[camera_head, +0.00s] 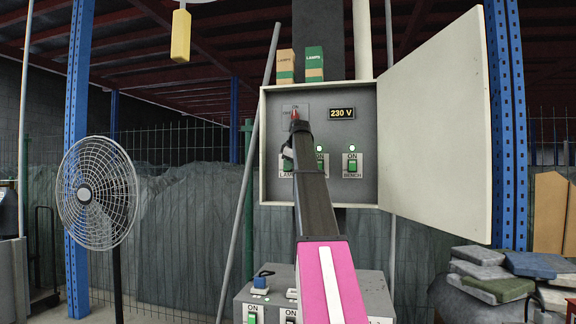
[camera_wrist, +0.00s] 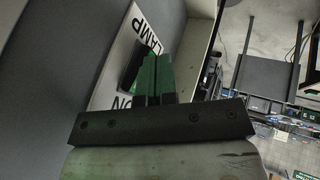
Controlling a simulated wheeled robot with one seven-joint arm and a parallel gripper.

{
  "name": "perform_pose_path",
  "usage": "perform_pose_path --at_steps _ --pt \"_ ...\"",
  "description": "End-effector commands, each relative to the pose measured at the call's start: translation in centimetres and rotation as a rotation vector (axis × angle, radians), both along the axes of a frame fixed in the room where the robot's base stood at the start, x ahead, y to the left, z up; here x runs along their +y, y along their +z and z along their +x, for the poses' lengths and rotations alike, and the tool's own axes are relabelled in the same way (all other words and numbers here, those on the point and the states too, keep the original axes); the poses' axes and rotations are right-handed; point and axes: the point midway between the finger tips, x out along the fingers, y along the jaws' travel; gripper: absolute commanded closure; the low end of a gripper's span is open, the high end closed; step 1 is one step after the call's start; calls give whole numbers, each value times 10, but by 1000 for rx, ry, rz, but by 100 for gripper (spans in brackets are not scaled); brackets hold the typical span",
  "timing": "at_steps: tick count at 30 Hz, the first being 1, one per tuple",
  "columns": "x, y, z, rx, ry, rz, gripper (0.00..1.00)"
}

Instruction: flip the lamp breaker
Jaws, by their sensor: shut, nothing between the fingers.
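The lamp breaker (camera_head: 287,166) is the leftmost of the breakers in the open grey box, with a green face and a "LAMP" label; my arm partly hides it. In the wrist view its white plate reads "LAMP" and "ON", and its dark green switch (camera_wrist: 132,72) lies just left of my fingers. My gripper (camera_head: 288,152) is shut and empty, at the breaker's front. In the wrist view its fingertips (camera_wrist: 160,62) look green-tinted and are close to the switch; I cannot tell whether they touch. The light above the lamp breaker is hidden.
The bench breaker (camera_head: 352,166) and a middle breaker (camera_head: 322,165) sit to the right, with green lights above. A red-tipped switch (camera_head: 295,114) and a 230 V display (camera_head: 341,113) are higher up. The box door (camera_head: 435,125) stands open right. A fan (camera_head: 98,193) stands left.

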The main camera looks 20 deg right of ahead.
Motion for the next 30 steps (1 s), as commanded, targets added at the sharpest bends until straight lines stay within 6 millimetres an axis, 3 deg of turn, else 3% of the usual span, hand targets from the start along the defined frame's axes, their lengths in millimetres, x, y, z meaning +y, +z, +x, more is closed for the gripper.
perform_pose_path --at_steps 13,30 --pt "-2 -5 2 -58 1 -39 100" --pt "-3 9 5 -54 1 -35 100"
